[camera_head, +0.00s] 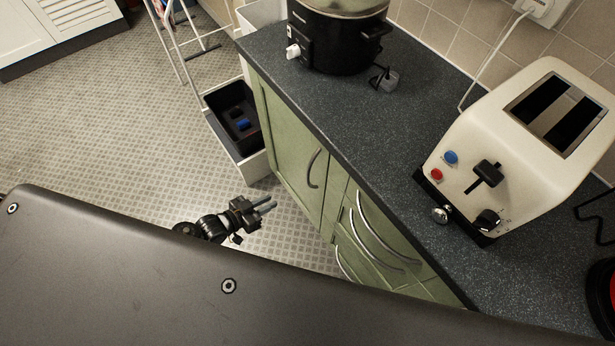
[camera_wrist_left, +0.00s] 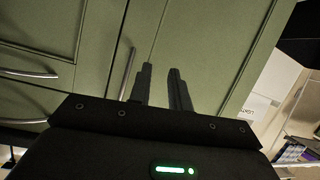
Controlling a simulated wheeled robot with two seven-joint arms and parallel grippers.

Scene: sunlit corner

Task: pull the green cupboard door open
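The green cupboard door (camera_head: 285,145) is shut, at the left end of the counter's front. Its curved metal handle (camera_head: 313,169) is near the door's right edge. My left gripper (camera_head: 272,203) is in front of the door, short of the handle, with its fingers pointing right. In the left wrist view the two dark fingers (camera_wrist_left: 160,69) are apart with nothing between them. The handle (camera_wrist_left: 127,75) stands just left of the left finger there, outside the gap, in front of the green door (camera_wrist_left: 215,45). My right gripper is not in view.
Green drawers (camera_head: 375,245) with curved handles are right of the door. The dark countertop (camera_head: 350,125) above holds a black cooker (camera_head: 338,38) and a cream toaster (camera_head: 525,140). A white bin with a black tray (camera_head: 233,118) stands left of the cupboard. Open floor (camera_head: 110,130) lies left.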

